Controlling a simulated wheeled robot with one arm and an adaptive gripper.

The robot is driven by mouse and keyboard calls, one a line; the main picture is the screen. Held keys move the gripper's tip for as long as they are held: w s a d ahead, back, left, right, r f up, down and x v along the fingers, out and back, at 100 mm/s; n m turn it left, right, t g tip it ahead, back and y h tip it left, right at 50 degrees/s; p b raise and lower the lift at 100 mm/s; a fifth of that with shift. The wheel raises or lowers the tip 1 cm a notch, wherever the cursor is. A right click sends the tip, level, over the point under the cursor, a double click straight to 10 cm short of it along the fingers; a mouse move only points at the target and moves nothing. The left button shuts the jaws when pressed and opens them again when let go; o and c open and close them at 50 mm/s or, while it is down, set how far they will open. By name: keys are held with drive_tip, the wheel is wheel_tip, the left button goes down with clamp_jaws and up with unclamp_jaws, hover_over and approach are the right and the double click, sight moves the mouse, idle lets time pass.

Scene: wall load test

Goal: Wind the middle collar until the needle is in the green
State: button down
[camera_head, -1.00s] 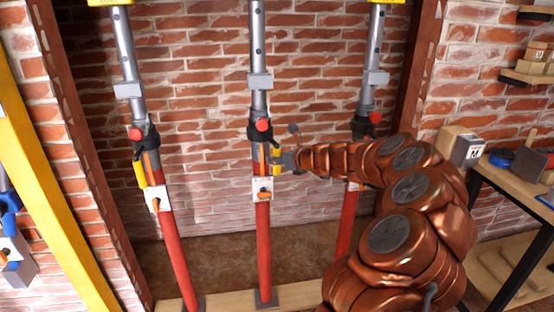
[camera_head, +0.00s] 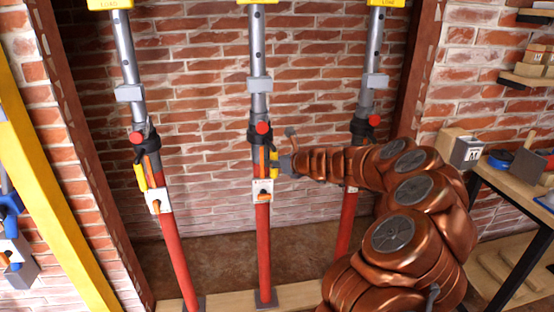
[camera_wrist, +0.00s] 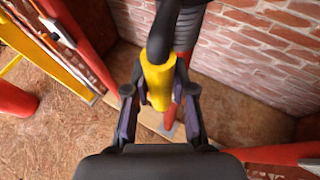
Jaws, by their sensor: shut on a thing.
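The middle prop has a grey upper tube (camera_head: 258,50), a red lower tube (camera_head: 263,238) and a dark collar (camera_head: 259,133) with a red knob (camera_head: 263,127). A yellow handle (camera_head: 274,162) hangs at the collar's right side. My gripper (camera_head: 283,165) reaches it from the right. In the wrist view, the yellow handle (camera_wrist: 157,80) hangs from a dark curved arm, and my gripper (camera_wrist: 158,108) is shut on it with a finger on each side. A white plate with an orange part (camera_head: 263,190) sits below the collar. Any needle or green band on it is too small to read.
Similar props stand left (camera_head: 168,220) and right (camera_head: 363,112); my arm partly hides the right one. Dark red posts frame the bay. A yellow beam (camera_head: 50,195) slants at far left. A workbench (camera_head: 510,192) with boxes stands at right. The floor behind the props looks clear.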

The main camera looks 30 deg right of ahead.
drive_tip(key=c, duration=1.2)
unclamp_jaws()
drive_tip(key=shift+w+a, duration=0.1)
drive_tip(key=shift+a, duration=0.2)
drive_tip(key=shift+o, duration=1.3)
drive_tip(key=shift+d, duration=0.1)
drive_tip(key=shift+d, duration=0.1)
drive_tip(key=v, duration=1.2)
drive_tip(key=shift+f, duration=0.1)
